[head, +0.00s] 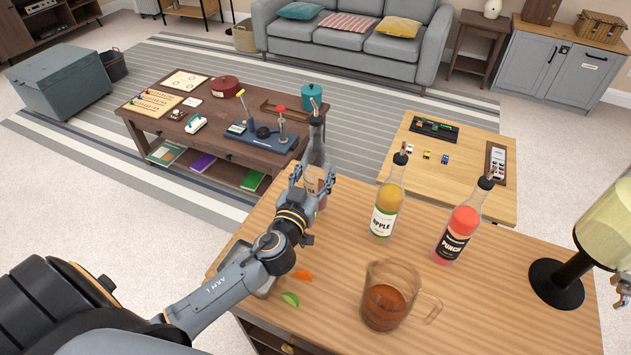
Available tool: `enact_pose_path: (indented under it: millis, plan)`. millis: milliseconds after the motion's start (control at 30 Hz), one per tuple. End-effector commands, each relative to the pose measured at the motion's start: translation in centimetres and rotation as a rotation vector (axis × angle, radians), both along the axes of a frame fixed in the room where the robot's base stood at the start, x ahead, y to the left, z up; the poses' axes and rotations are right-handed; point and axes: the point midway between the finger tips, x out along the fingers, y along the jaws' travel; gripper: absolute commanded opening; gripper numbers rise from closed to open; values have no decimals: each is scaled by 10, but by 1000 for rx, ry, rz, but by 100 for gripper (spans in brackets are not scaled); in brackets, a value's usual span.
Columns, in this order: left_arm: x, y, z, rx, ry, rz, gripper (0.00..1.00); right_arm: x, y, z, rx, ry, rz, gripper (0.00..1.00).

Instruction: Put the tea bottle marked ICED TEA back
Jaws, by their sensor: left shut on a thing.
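My left gripper (315,178) is shut around a clear glass bottle (317,148) with a dark pour spout, at the far left part of the wooden bar counter (335,240). The bottle is about upright. The gripper hides much of its lower body, so I cannot read its label or tell whether its base touches the counter. To its right stand a yellow bottle marked APPLE (386,205) and a red bottle marked PUNCH (462,228). A glass pitcher (390,298) with brown liquid stands nearer to me. My right gripper is out of view.
A drink dispenser (558,283) stands at the counter's right end. An orange piece (302,275) and a green piece (290,299) lie near my left arm. Beyond the counter are a dark coffee table (158,128), a light low table (400,138) and a grey sofa (345,40).

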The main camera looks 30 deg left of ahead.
Motion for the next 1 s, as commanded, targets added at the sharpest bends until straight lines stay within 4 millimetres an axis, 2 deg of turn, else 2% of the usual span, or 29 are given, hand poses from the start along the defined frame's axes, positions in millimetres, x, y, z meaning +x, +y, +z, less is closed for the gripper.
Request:
enact_pose_path:
  millis: [200,667,700,767,800,1000]
  plan:
    - [1,1,-26,5,1,1,0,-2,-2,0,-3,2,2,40]
    - [0,0,-34,0,-2,1,0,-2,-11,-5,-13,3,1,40]
    - [0,0,-34,1,2,1,62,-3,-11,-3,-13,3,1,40]
    - [0,0,-33,1,2,1,75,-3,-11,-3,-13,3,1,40]
    - [0,0,-33,1,2,1,77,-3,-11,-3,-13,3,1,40]
    - [0,0,-33,2,2,1,77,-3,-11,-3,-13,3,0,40]
